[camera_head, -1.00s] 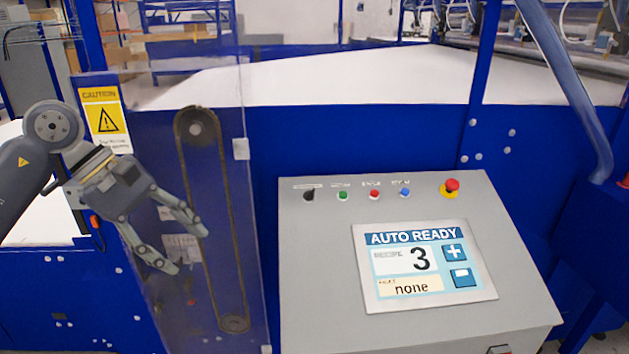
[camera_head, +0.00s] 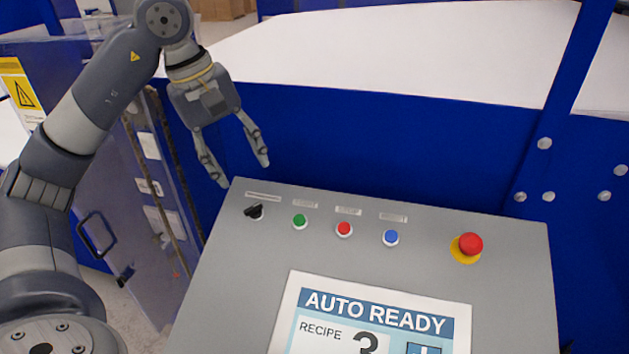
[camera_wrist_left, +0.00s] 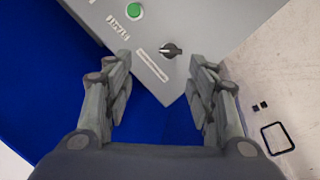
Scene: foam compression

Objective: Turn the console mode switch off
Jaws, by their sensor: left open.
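The console (camera_head: 230,270) is a grey sloped panel in the head view. Its mode switch (camera_head: 254,211) is a small black rotary knob at the panel's upper left, under a label strip. The switch also shows in the left wrist view (camera_wrist_left: 171,50), beyond and between the fingertips. My left gripper (camera_head: 243,173) is open and empty, pointing down above and behind the panel's upper left edge, apart from the switch. It also shows in the left wrist view (camera_wrist_left: 163,68). The screen (camera_head: 375,310) reads AUTO READY and RECIPE 3. My right gripper is not in view.
Right of the switch sit a green button (camera_head: 299,221), a red button (camera_head: 344,229), a blue button (camera_head: 391,237) and a red emergency stop (camera_head: 469,245). A blue machine wall (camera_head: 400,150) stands behind the console. A clear guard door (camera_head: 130,220) is at left.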

